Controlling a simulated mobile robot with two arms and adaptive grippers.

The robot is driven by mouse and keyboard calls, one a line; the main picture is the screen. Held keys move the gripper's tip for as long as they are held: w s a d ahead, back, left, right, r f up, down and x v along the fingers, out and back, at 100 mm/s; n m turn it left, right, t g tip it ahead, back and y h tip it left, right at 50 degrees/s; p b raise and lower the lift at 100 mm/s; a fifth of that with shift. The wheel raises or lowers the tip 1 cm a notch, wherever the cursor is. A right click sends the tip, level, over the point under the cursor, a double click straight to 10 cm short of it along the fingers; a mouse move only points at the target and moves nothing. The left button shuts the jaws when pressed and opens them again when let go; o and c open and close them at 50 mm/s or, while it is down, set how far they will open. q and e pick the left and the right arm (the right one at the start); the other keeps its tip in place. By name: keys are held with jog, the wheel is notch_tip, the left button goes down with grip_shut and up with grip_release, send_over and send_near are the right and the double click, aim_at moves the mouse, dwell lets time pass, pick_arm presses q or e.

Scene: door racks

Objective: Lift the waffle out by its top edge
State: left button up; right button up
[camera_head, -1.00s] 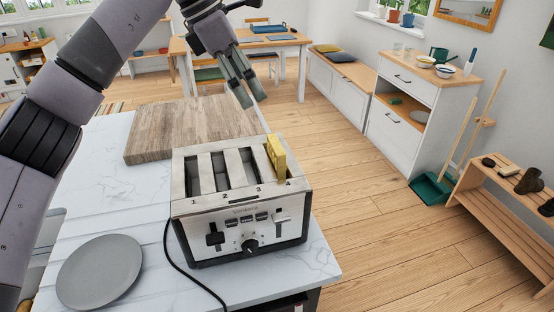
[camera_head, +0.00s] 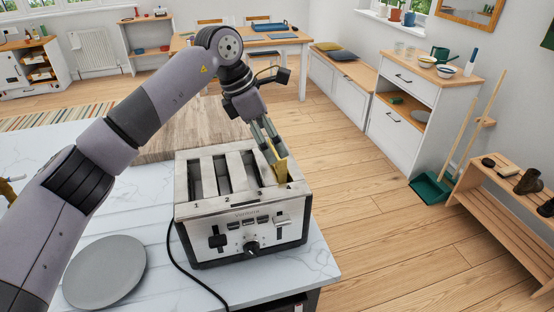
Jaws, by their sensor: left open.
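The yellow waffle (camera_head: 281,169) stands upright in the rightmost slot, number 4, of the steel toaster (camera_head: 240,207). Its top part sticks out above the slot and its lower part is hidden inside. The other slots look empty. My left gripper (camera_head: 270,143) points down at the waffle's top edge from behind, with its fingers open and at the top of the waffle. One finger partly overlaps the waffle in the picture, so I cannot tell whether they touch. My right gripper is not in view.
The toaster stands on a white marble counter (camera_head: 180,287) near its right edge. A grey plate (camera_head: 105,271) lies front left, and a wooden board (camera_head: 190,133) lies behind the toaster. A black cord (camera_head: 177,262) runs down the toaster's left side.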

pick_arm(q)
jog(key=p+x, duration=0.2)
jog(key=x, duration=0.2)
jog(key=shift+w+r, duration=0.1)
jog(key=shift+d+f, duration=0.15)
jog(key=shift+f, duration=0.15)
jog(key=c, duration=1.2)
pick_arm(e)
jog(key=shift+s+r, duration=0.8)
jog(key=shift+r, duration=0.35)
